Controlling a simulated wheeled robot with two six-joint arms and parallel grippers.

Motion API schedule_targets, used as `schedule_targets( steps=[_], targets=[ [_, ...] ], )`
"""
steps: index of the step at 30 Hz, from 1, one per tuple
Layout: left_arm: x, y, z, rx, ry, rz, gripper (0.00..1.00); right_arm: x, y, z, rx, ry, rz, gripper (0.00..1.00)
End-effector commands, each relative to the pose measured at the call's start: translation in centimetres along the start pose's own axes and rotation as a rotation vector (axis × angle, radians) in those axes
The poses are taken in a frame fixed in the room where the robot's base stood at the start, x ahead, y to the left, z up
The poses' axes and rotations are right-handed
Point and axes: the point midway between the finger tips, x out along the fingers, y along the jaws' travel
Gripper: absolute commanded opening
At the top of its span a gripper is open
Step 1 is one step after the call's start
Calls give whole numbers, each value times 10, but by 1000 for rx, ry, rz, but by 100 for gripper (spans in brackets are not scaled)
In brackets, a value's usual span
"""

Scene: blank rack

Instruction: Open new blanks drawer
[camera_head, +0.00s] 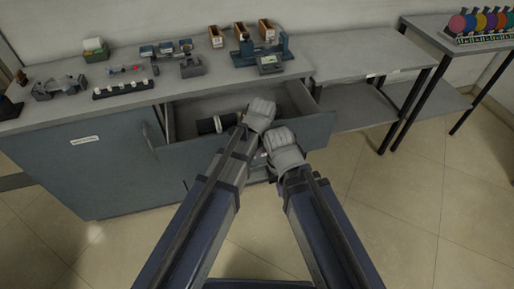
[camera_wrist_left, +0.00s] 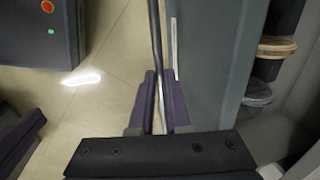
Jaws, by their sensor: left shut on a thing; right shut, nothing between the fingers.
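The drawer (camera_head: 317,129) in the grey-blue cabinet stands pulled out, its inside showing from above. In the left wrist view its grey front (camera_wrist_left: 210,60) runs upright beside a dark bar handle (camera_wrist_left: 156,35). My left gripper (camera_head: 261,113) is at the drawer front; in the wrist view its purple fingers (camera_wrist_left: 160,85) are closed around the handle. A dark roll with a pale band (camera_head: 216,123) lies in the drawer.
The cabinet top (camera_head: 190,84) carries small fixtures, trays and a blue device with a screen (camera_head: 268,62). A grey table (camera_head: 365,48) and a rack of coloured discs (camera_head: 480,24) stand at the right. The tiled floor in front is clear.

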Motion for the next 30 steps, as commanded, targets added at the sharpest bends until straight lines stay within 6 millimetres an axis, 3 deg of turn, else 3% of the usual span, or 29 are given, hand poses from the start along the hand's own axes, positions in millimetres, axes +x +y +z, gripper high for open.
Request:
schedule_targets(
  steps=[4,5,12,23,30],
  targets=[
    [0,0,0,0,0,0,0,0,0,0,0,0,0,0],
    [0,0,0,0,0,0,17,0,0,0,0,0,0,0],
    [0,0,0,0,0,0,44,0,0,0,0,0,0,0],
    [-2,-1,0,0,0,0,45,-2,0,0,0,0,0,0],
    [-20,-4,0,0,0,0,45,-20,2,1,0,0,0,0]
  ],
)
